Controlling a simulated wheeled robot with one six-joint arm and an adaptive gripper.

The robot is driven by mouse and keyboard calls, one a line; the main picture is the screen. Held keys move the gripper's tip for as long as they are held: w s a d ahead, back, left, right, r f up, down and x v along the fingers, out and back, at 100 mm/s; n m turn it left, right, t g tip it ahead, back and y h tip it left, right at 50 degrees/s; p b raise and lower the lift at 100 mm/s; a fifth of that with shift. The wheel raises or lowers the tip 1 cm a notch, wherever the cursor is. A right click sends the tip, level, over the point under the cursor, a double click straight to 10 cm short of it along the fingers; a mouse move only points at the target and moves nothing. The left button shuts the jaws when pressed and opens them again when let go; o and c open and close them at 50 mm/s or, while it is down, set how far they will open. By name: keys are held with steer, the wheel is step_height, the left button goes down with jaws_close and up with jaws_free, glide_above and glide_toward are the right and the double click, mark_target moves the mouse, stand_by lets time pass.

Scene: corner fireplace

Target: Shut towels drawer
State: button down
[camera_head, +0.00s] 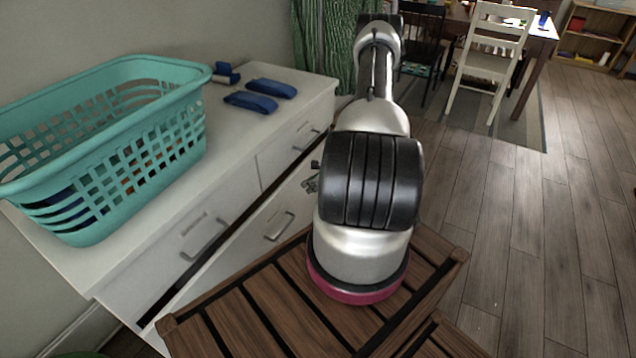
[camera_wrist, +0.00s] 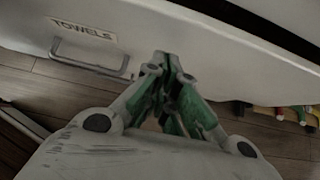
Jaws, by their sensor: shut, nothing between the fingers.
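The towels drawer front (camera_wrist: 190,40) is white and carries a "TOWELS" label (camera_wrist: 84,30) above a grey bar handle (camera_wrist: 90,58) in the wrist view. My gripper (camera_wrist: 168,62) has green fingers, shut and empty, with the tips at the drawer front right of the handle. I cannot tell whether they touch it. In the head view, the lower wide drawer (camera_head: 243,250), which seems to be this one, stands out from the white dresser (camera_head: 232,150) with a dark gap behind its front. My arm hides its right part and most of my gripper.
A teal laundry basket (camera_head: 110,85) and blue folded cloths (camera_head: 250,102) are on the dresser top. A slatted wooden surface (camera_head: 270,315) lies close below my arm. A white chair (camera_head: 490,55) and table stand at the back. Floor on the right is clear.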

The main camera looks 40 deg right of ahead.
mark_target(291, 177)
steer(key=shift+w+a+r, duration=0.1)
steer(key=shift+w+a, duration=0.2)
steer(key=shift+w, duration=0.6)
steer(key=shift+w+a+r, duration=0.1)
steer(key=shift+w+a, duration=0.2)
steer(key=shift+w, duration=0.55)
steer(key=w, duration=0.1)
steer(key=w+a, duration=0.1)
steer(key=w, duration=0.2)
steer(key=shift+a, duration=0.3)
steer(key=shift+w, duration=0.3)
